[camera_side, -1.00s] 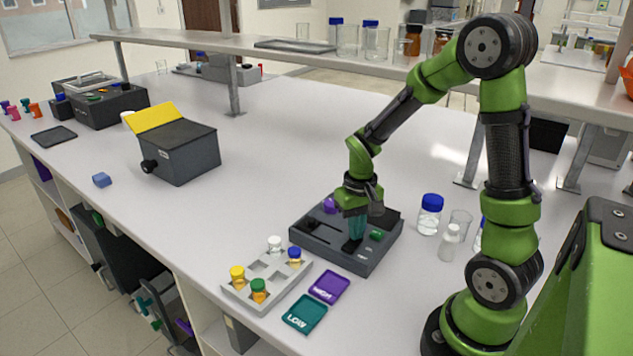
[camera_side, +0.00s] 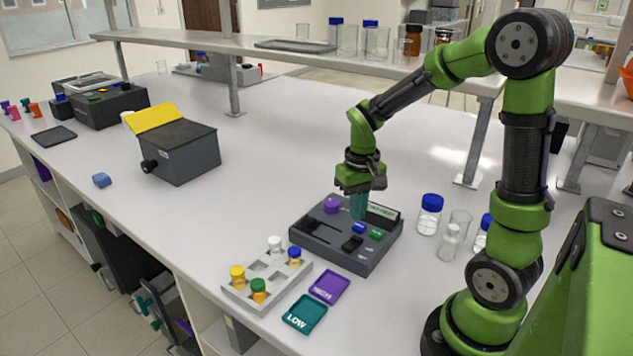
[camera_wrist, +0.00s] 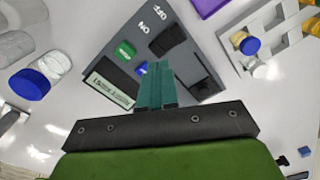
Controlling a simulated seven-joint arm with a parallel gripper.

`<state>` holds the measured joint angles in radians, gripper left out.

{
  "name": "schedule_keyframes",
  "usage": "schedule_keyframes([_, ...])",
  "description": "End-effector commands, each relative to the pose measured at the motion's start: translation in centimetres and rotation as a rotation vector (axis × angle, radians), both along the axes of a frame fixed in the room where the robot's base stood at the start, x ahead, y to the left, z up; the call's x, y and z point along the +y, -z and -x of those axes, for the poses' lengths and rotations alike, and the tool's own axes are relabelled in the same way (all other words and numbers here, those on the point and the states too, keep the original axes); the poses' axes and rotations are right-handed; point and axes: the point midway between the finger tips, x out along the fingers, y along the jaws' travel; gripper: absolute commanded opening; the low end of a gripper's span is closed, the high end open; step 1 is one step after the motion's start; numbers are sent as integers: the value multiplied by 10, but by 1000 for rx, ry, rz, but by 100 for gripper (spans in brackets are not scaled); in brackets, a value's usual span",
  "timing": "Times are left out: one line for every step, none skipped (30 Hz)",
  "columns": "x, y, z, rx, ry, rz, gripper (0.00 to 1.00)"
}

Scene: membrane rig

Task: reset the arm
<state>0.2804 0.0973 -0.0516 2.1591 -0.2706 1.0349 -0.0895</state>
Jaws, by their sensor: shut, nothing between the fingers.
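My gripper (camera_side: 359,206) is shut and empty, its teal fingers together above the back part of the dark grey rig (camera_side: 334,262). In the wrist view the fingers (camera_wrist: 155,72) point over the rig (camera_wrist: 136,20), close to a blue button (camera_wrist: 141,69). The rig carries a purple knob (camera_side: 331,205), a blue button (camera_side: 359,228), a green button (camera_side: 377,234), a black rocker switch (camera_side: 352,243) and a small display (camera_side: 383,212) with text too small to read. The wrist view shows ON and OFF marks beside the black switch (camera_wrist: 167,40). I cannot tell whether the fingertips touch the rig.
A grey rack (camera_side: 266,296) with several capped vials stands at front left, by purple (camera_side: 329,285) and teal LOW (camera_side: 304,314) pads. Bottles (camera_side: 430,214) and a beaker stand to the right. A dark box with a yellow lid (camera_side: 178,150) stands left. The table centre is clear.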

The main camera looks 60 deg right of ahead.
Motion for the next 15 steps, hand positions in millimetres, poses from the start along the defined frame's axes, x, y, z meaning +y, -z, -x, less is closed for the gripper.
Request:
schedule_keyframes([0, -4, 0, -2, 0, 1, 0])
schedule_keyframes([0, -6, 0, -2, -1, 1, 0])
schedule_keyframes([0, -9, 0, -3, -2, 2, 0])
schedule_keyframes([0, -10, 0, -2, -2, 1, 0])
schedule_keyframes([0, -11, 0, -2, -1, 1, 0])
schedule_keyframes([0, -12, 0, -1, -1, 1, 0])
schedule_keyframes([0, -13, 0, -1, -1, 1, 0])
schedule_keyframes([0, -13, 0, -1, -1, 1, 0])
schedule_keyframes([0, -13, 0, -1, -1, 1, 0])
schedule_keyframes([0, -13, 0, -1, -1, 1, 0])
schedule_keyframes([0, -13, 0, 0, -1, 0, 0])
schedule_keyframes([0, -13, 0, 0, -1, 0, 0])
schedule_keyframes([0, -13, 0, 0, -1, 0, 0])
schedule_keyframes([0, -13, 0, 0, -1, 0, 0])
schedule_keyframes([0, -13, 0, -1, 1, 1, 0])
